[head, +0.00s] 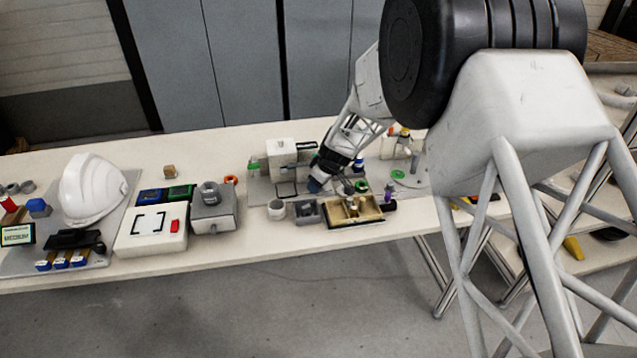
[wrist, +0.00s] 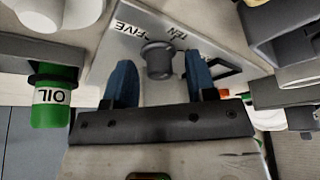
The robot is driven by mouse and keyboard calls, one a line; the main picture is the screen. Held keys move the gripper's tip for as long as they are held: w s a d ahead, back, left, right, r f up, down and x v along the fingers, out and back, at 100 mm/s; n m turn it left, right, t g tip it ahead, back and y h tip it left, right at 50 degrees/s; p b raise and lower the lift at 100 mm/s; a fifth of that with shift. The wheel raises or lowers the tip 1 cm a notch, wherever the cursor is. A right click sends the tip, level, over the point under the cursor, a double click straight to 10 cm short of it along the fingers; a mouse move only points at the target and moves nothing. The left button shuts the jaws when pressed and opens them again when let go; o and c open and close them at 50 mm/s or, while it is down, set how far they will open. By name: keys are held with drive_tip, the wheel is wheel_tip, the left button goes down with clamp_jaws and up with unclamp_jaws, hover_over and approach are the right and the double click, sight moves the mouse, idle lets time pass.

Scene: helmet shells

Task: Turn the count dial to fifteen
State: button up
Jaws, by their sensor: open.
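The dial is a grey round knob (wrist: 157,60) on a pale plate (wrist: 108,50) in the wrist view. The labels "FIVE" and "TEN" can be read beside it, upside down; no "fifteen" label shows. My gripper (wrist: 160,72) has two blue fingers and is open, one finger on each side of the knob with gaps between. I cannot tell whether the fingertips reach down to the knob's height. In the head view my gripper (head: 316,184) is low over the middle of the table, and I cannot make out the dial there.
A green "OIL" bottle (wrist: 52,100) is left of the fingers in the wrist view. In the head view, a brown tray (head: 372,216) and grey cups stand in front of the gripper. A white helmet (head: 92,190) and a white box (head: 152,242) are at the left.

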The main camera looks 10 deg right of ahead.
drive_tip(key=c, duration=0.9)
drive_tip(key=shift+m, duration=0.6)
drive_tip(key=shift+a+m+t+h, duration=0.1)
drive_tip(key=shift+m+t+h, duration=0.3)
drive_tip(key=shift+m, duration=0.85)
drive_tip(key=shift+m+t+h, duration=0.2)
drive_tip(key=shift+m+h, duration=0.4)
drive_tip(key=shift+m, duration=0.65)
drive_tip(key=shift+m+h, duration=1)
drive_tip(key=shift+m, duration=2)
